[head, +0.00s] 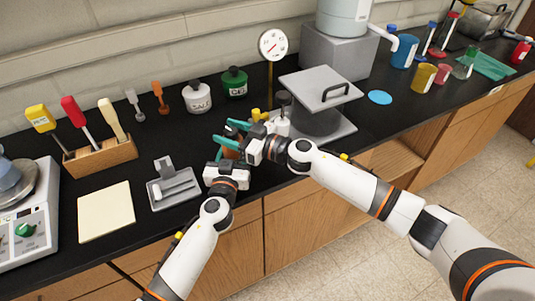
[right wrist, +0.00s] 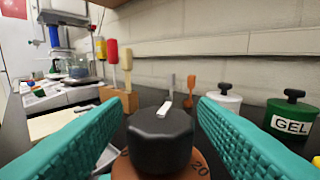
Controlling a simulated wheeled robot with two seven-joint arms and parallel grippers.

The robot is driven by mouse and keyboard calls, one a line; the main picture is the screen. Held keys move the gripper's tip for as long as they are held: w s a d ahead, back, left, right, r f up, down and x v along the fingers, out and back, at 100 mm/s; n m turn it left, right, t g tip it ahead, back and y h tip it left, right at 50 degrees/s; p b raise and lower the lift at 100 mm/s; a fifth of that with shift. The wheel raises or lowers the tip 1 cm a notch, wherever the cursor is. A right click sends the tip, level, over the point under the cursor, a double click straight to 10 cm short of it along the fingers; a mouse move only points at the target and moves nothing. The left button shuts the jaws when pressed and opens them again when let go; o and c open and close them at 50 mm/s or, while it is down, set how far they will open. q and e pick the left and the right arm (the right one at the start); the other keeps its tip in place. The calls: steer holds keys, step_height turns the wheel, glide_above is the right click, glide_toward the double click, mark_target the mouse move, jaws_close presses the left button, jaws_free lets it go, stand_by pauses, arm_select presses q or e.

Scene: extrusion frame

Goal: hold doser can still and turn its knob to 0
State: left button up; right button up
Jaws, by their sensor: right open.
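The doser can (head: 230,153) is a small orange-brown can near the bench's front edge, mostly hidden by my grippers. Its black faceted knob (right wrist: 160,140) fills the lower middle of the right wrist view, with a white mark on top pointing away from that camera. Below it the orange dial (right wrist: 197,171) shows a 20 at right and part of another number at left. My right gripper (right wrist: 158,108) is open, its teal fingers on either side of the knob with gaps visible. My left gripper (head: 226,157) is low at the can; its jaws are largely hidden.
A yellow-topped item (head: 257,115) and a black-topped white bottle (head: 281,118) stand close to the right gripper. A grey tray (head: 172,188) lies left of the left gripper.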

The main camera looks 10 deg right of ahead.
steer(key=m+t+h, duration=0.2)
steer(key=t+h, duration=0.1)
steer(key=shift+r+m, duration=0.1)
steer(key=shift+m, duration=0.3)
steer(key=v, duration=1.2)
steer(key=shift+s, duration=0.1)
